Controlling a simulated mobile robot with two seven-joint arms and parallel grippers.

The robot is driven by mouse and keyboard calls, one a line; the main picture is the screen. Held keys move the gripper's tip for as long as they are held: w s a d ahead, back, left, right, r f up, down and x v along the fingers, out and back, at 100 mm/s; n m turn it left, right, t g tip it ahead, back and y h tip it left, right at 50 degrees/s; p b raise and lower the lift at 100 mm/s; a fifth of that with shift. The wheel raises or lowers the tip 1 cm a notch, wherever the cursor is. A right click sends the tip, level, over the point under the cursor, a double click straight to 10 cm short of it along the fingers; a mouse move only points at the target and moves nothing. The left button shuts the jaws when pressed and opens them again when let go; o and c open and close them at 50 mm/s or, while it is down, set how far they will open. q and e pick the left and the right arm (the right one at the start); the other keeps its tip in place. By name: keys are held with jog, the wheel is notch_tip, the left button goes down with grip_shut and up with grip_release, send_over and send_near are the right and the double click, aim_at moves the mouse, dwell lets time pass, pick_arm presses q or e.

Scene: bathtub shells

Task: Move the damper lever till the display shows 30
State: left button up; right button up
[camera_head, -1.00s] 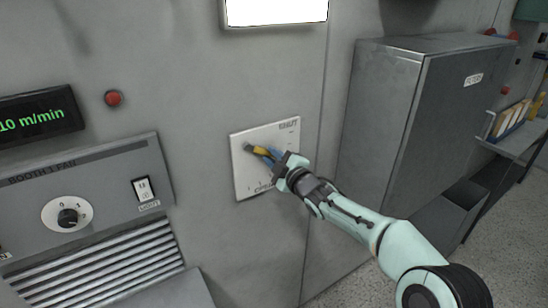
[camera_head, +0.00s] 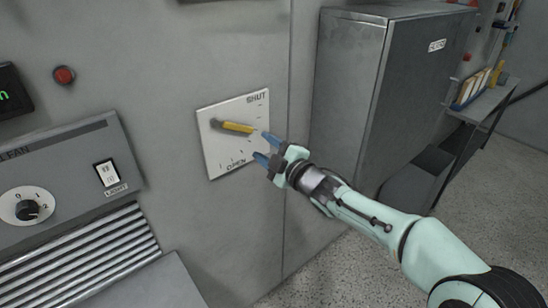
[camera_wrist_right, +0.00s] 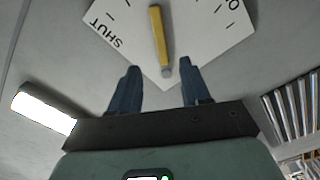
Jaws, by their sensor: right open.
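The damper lever (camera_head: 238,127) is a yellow handle on a white plate (camera_head: 222,165) fixed to the grey wall. The plate reads SHUT at its top right and OPEN at its bottom, with tick marks between. The lever points right and slightly down. My right gripper (camera_head: 263,148) is open and empty, just off the lever's free end. In the right wrist view the lever (camera_wrist_right: 159,40) lies beyond and between the spread blue fingers (camera_wrist_right: 158,88), apart from them. A sliver of the display (camera_head: 12,92) shows at the left edge; only a green "n" is visible. My left gripper is out of view.
A fan panel (camera_head: 75,150) with a knob (camera_head: 27,210) and light switch (camera_head: 109,173) is left of the plate, above a slatted vent (camera_head: 80,250). A red button (camera_head: 64,75) is above. A grey cabinet (camera_head: 350,90) stands to the right.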

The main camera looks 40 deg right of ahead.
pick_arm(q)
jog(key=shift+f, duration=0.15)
pick_arm(e)
jog(key=shift+s+d, duration=0.15)
jog(key=shift+s, duration=1.45)
